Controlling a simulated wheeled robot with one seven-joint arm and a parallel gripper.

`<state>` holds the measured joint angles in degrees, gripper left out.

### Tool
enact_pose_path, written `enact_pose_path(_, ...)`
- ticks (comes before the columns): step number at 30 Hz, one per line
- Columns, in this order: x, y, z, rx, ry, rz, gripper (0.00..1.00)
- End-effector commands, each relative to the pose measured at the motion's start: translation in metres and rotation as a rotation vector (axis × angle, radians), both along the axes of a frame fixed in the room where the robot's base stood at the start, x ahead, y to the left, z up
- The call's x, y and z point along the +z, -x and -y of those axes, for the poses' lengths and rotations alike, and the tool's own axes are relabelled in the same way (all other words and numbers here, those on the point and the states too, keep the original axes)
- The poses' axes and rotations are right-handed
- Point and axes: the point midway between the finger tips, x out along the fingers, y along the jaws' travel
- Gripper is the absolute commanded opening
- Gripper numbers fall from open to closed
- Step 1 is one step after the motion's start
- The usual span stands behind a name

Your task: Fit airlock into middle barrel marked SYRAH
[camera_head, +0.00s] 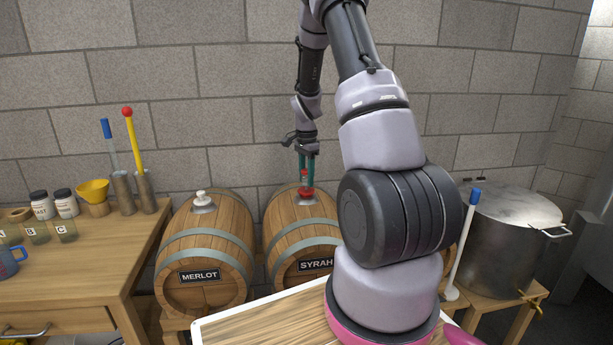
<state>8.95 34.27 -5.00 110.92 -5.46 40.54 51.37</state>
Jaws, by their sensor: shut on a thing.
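The middle barrel (290,238) is wooden with grey hoops and a dark SYRAH plate (316,265) on its front. My gripper (306,172) points down over the top of this barrel, with its teal fingers shut on a small red airlock (305,190). The airlock looks upright, with its lower end at the metal plate around the barrel's top opening. I cannot tell from this view how deep it sits in the hole. The right side of the SYRAH barrel is hidden behind my arm.
A MERLOT barrel (206,250) with a white stopper (202,198) stands at left. A workbench (75,262) holds jars, a yellow funnel (93,191) and two tall tools. A steel pot (512,240) and a blue-topped white rod (463,245) are at right. The block wall is close behind.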

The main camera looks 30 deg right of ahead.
Motion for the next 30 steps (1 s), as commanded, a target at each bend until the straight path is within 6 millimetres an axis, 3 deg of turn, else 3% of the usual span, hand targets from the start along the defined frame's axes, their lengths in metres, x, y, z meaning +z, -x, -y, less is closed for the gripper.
enact_pose_path(13,-0.0021,-0.0001,0.0,0.0,0.0,0.001,0.0)
enact_pose_path(14,-0.002,-0.0001,0.0,0.0,0.0,0.001,0.49)
enact_pose_path(16,-0.002,-0.0001,0.0,0.0,0.0,0.001,0.76)
enact_pose_path(23,-0.002,-0.0001,0.0,0.0,0.0,0.001,0.77)
enact_pose_path(25,-0.0021,-0.0001,0.0,0.0,0.0,0.001,1.0)
enact_pose_path(30,-0.0021,-0.0001,0.0,0.0,0.0,0.001,1.0)
